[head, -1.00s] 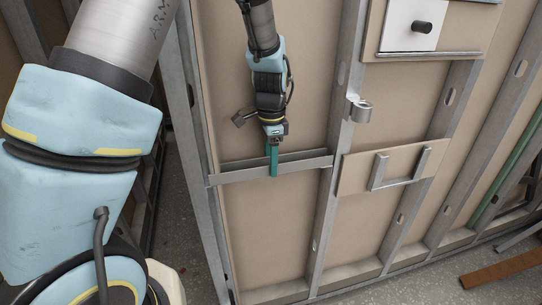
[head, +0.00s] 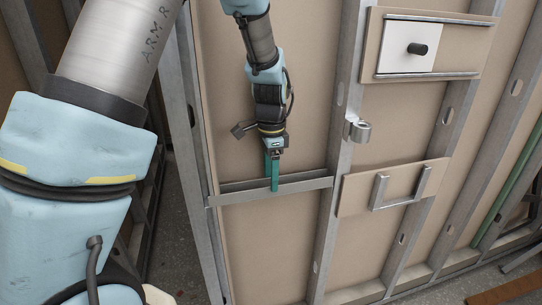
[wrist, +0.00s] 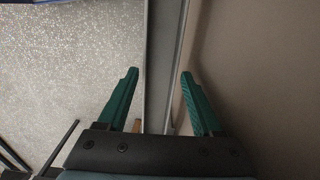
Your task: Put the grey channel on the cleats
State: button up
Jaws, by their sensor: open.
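The grey channel (head: 235,198) lies nearly level across a bay of the wall frame, its ends meeting the metal studs on both sides. My gripper (head: 272,188) comes down from above at the middle of the channel, with its green fingers overlapping the channel's front face in the head view. In the wrist view my gripper (wrist: 158,75) is open, and the grey channel (wrist: 158,60) runs between the two fingers with gaps on both sides. The cleats cannot be made out; the channel's ends may hide them.
Speckled floor (wrist: 60,70) shows left of the channel in the wrist view.

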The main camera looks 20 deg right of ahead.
notch_tip(320, 180, up, 10)
jog(key=b, duration=0.2)
jog(key=shift+f, duration=0.1)
dwell(0.4)
